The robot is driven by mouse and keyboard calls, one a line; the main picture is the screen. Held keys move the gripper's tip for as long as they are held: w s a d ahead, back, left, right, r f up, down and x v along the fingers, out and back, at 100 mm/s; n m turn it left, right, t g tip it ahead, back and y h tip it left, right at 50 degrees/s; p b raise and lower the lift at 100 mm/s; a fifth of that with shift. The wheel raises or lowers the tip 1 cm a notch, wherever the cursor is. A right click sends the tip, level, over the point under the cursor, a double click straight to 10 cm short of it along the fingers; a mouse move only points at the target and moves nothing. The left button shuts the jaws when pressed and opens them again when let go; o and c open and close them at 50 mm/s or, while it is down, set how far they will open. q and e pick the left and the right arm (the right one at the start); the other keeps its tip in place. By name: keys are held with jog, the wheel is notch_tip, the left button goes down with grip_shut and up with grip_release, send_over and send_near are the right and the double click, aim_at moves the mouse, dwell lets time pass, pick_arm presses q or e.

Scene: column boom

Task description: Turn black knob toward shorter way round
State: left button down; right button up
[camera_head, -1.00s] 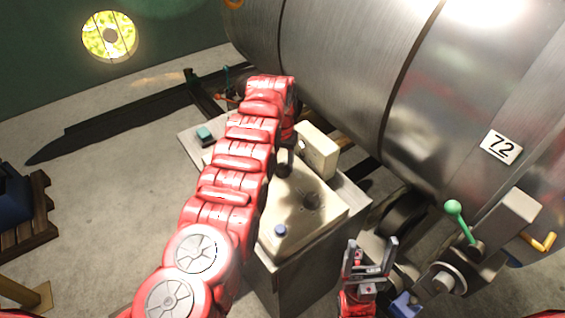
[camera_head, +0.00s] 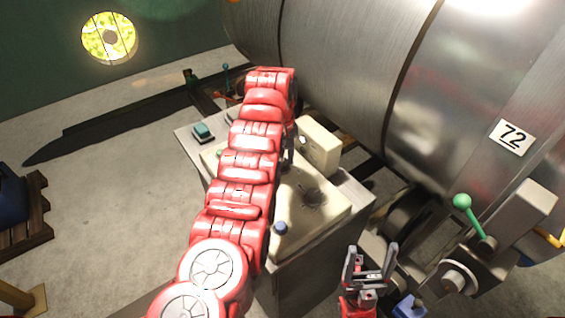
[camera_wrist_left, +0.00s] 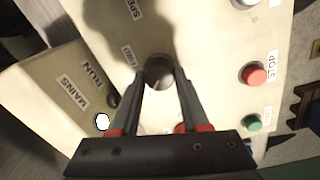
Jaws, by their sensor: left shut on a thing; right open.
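In the left wrist view a dark round knob (camera_wrist_left: 158,68) stands on the cream panel, between the tips of my left gripper (camera_wrist_left: 161,80). The gripper is shut on it, one finger on each side. No pointer mark on the knob can be made out. A second, smaller black knob (camera_wrist_left: 113,100) sits to the left, by the labels RUN and MAINS. In the head view my left arm covers part of the cream control box and most of its gripper. My right gripper (camera_head: 371,264) is open and empty, pointing up in front of the machine.
A red STOP button (camera_wrist_left: 255,75) and a green button (camera_wrist_left: 252,123) lie right of the left gripper. In the head view a blue knob (camera_head: 280,228) is on the box's near edge. A green-knobbed lever (camera_head: 463,202) and the large metal drum (camera_head: 340,60) are at right.

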pick_arm(q)
jog(key=shift+n+b, duration=0.3)
jog(key=shift+n, duration=0.2)
jog(key=shift+c, duration=2)
grip_release()
jog(key=shift+r, duration=0.1)
